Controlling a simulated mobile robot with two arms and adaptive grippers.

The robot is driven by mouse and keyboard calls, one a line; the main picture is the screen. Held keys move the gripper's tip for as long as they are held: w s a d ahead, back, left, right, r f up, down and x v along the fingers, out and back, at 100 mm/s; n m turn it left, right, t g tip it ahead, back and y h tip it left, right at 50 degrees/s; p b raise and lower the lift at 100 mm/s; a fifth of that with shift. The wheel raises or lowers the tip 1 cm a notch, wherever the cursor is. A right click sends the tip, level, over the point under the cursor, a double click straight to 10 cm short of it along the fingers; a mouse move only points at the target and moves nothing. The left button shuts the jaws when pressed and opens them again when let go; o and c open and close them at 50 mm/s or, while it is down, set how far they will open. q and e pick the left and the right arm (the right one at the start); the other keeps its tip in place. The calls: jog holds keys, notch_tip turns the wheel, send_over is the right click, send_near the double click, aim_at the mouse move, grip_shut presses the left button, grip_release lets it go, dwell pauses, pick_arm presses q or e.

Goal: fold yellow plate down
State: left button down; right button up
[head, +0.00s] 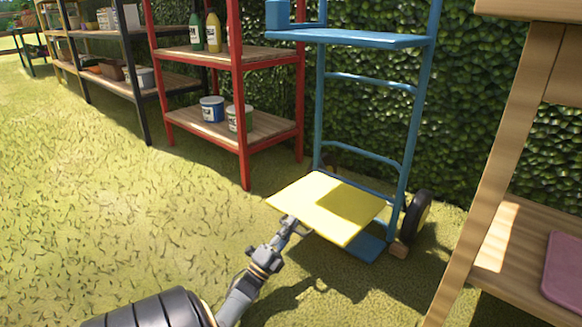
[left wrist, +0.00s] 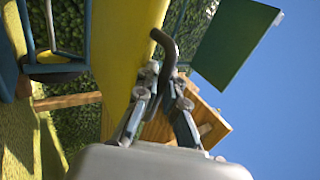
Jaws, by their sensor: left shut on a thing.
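The yellow plate (head: 335,207) is a flat square at the bottom of the blue hand truck (head: 327,125). It juts out from the frame, roughly level, above the blue foot plate (head: 358,243). My left gripper (head: 290,224) is at the plate's near left edge. In the left wrist view my left gripper (left wrist: 160,84) is shut on a dark curved handle (left wrist: 166,45) beside the yellow plate (left wrist: 120,45). The exact contact is hard to see in the head view. My right gripper is not in view.
A red shelf (head: 238,95) with cans and bottles stands left of the hand truck. A wooden table (head: 500,180) is close on the right. Grass at left is clear.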

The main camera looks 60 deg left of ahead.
pick_arm(q)
jog(key=shift+s+f, duration=0.2)
jog(key=shift+f, duration=0.3)
jog(key=c, duration=1.9)
grip_release()
jog(key=shift+o, duration=1)
jog(key=shift+s+a+f, duration=0.1)
jog(key=shift+s, duration=0.05)
jog(key=shift+w+r, duration=0.2)
jog(key=shift+r, duration=0.05)
jog(key=shift+r, duration=0.15)
notch_tip(320, 180, up, 10)
jog(key=shift+f, duration=0.15)
jog(key=shift+w+f, duration=0.1)
jog(key=shift+f, duration=0.05)
